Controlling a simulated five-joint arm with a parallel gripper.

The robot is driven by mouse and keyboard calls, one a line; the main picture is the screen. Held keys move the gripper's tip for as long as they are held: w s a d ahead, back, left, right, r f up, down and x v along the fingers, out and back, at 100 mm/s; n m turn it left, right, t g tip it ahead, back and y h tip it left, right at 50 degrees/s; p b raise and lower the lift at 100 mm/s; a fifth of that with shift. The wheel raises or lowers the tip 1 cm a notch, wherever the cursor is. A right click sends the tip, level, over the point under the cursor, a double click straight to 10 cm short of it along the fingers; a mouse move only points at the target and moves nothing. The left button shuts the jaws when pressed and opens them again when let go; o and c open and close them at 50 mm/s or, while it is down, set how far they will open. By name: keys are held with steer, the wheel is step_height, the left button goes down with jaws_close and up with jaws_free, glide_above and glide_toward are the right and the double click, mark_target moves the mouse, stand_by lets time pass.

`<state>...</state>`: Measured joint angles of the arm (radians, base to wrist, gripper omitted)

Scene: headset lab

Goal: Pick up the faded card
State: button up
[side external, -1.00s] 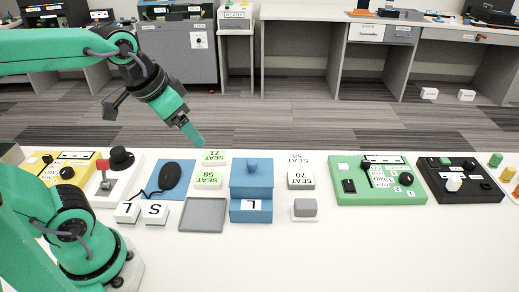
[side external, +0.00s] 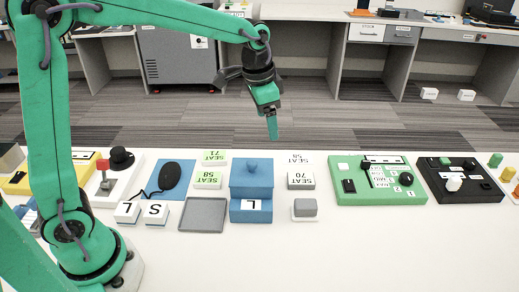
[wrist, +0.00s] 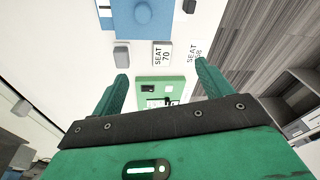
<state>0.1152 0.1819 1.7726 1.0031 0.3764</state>
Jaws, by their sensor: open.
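Two white seat cards lie right of the blue lidded box: the SEAT 70 card (side external: 300,181) in front and the SEAT 58 card (side external: 298,158) behind it. In the wrist view the SEAT 70 card (wrist: 162,54) is crisp, while the SEAT 58 card (wrist: 196,49) has paler lettering and blends into the table; it looks like the faded one. Two pale green seat cards (side external: 208,179) lie left of the box. My gripper (side external: 272,137) is in the air behind the box, pointing down. In the wrist view my gripper (wrist: 161,70) is open and empty.
The blue lidded box (side external: 251,189) stands tall left of the white cards. A grey block (side external: 305,208) sits in front of them. A green control panel (side external: 376,181) and a black panel (side external: 458,180) are to the right. The front of the table is clear.

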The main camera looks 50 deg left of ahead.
steer(key=w+d+f+m+g, duration=0.1)
steer(key=w+d+f+m, duration=0.1)
steer(key=w+f, duration=0.4)
steer(key=m+g, duration=0.1)
glide_above(303, 178)
steer(key=f, duration=0.8)
steer(key=shift+s, duration=0.2)
steer(key=shift+f, duration=1.25)
steer(key=shift+f, duration=0.1)
steer(key=shift+w+f, duration=0.15)
steer(key=shift+f, duration=2.4)
steer(key=c, duration=1.1)
steer(key=shift+r, duration=0.2)
